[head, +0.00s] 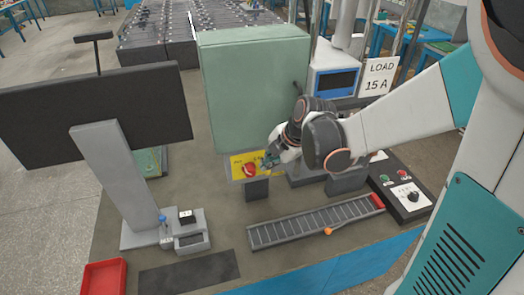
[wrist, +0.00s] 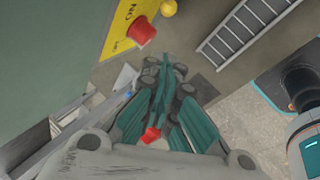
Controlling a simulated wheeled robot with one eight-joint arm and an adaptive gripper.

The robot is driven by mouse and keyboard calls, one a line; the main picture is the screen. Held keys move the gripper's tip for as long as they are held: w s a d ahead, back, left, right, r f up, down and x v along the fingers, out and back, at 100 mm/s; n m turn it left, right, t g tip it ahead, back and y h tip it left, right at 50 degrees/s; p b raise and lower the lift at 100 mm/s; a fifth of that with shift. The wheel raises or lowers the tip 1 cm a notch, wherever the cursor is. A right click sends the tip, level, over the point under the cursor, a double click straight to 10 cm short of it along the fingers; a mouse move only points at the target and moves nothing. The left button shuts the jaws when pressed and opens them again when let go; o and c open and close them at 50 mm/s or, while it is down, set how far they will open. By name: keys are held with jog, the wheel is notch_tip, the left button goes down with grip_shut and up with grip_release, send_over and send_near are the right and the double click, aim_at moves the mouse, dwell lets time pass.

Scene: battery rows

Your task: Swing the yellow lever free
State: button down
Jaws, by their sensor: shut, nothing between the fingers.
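A yellow plate (head: 237,160) with dark lettering is by the foot of the green cabinet. It bears a red knob (head: 249,170), which also shows in the wrist view (wrist: 141,31). A round yellow knob (wrist: 168,8) shows at the top edge of the wrist view, beside the plate (wrist: 117,32). It looks like the end of the yellow lever, but I cannot see the rest of it. My gripper (head: 268,161) is close to the plate's right side in the head view. Its fingers (wrist: 163,65) are shut and empty, apart from both knobs in the wrist view.
The green cabinet (head: 255,85) stands behind the plate. A slatted rack (head: 315,222) lies to the front right, with a control box (head: 405,196) beyond it. A monitor (head: 95,112) and a red tray (head: 103,278) are at left.

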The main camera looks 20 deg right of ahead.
jog(key=w+f+b, duration=0.2)
jog(key=w+f, duration=0.2)
jog(key=f, duration=0.4)
jog(key=shift+w+f+b, duration=0.15)
jog(key=shift+w+b, duration=0.1)
jog(key=shift+b, duration=0.05)
jog(key=shift+a+f+h+b, duration=0.1)
jog(key=shift+f+h+b, duration=0.35)
jog(key=shift+h, duration=0.35)
notch_tip(320, 180, down, 7)
jog(key=d+n+h+b, duration=0.1)
jog(key=d+h+b, duration=0.1)
jog(key=h+b, duration=0.4)
jog(key=shift+d+n+h+b, duration=0.3)
jog(key=shift+n+h+b, duration=0.1)
jog(key=shift+b, duration=0.55)
jog(key=shift+d, duration=0.15)
dwell(0.3)
